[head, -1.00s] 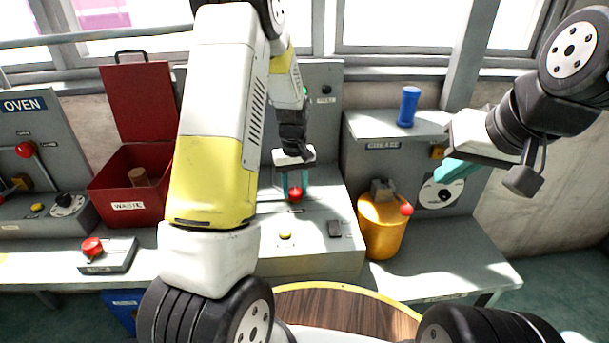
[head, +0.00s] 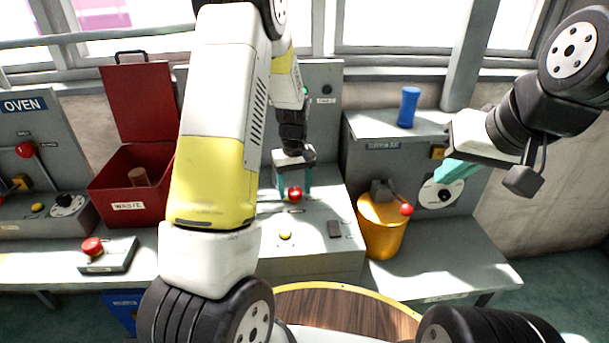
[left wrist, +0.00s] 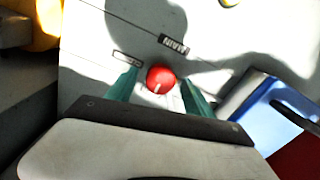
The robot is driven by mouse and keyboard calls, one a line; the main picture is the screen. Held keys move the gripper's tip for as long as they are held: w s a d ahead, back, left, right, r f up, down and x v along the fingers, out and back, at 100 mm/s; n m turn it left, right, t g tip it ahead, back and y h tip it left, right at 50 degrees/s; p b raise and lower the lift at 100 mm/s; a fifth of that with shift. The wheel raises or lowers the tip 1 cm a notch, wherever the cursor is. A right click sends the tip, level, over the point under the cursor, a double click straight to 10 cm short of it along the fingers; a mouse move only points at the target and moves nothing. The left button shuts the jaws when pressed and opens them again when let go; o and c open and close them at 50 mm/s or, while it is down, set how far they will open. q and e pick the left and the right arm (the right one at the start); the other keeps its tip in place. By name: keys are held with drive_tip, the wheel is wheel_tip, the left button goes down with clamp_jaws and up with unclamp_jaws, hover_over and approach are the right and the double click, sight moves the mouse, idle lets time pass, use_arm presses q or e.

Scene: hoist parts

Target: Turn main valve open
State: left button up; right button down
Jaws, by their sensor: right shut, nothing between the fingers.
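The main valve's red knob (head: 295,194) stands on the sloped top of the grey middle console (head: 305,262). My left gripper (head: 295,183) is above it, pointing down, with its teal fingers apart on either side of the knob. In the left wrist view the red knob (left wrist: 160,79) lies between the two fingertips (left wrist: 158,80), with a visible gap on each side. A small dark label (left wrist: 174,44) lies beside it, too blurred to read surely. My right gripper (head: 455,170) is shut and empty in front of the right console's white dial.
A yellow bucket (head: 381,228) stands right of the middle console, near a red-tipped lever (head: 406,209). A blue cylinder (head: 408,106) stands on the right console. An open red waste bin (head: 125,190) and a red button box (head: 106,255) are to the left.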

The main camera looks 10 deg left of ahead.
sight(295, 190)
use_arm(q)
drive_tip(key=shift+r, duration=3.9)
drive_tip(key=shift+r, duration=0.1)
drive_tip(key=s+d+r+m+t+h, duration=0.1)
drive_tip(key=s+r+m+t, duration=0.2)
drive_tip(key=s+r, duration=0.6)
drive_tip(key=s+d+r+m+t+h, duration=0.1)
drive_tip(key=s+r+m+t, duration=0.2)
drive_tip(key=s+r, duration=0.6)
drive_tip(key=s, duration=0.5)
drive_tip(key=shift+s+r, duration=0.3)
drive_tip(key=shift+s, duration=0.05)
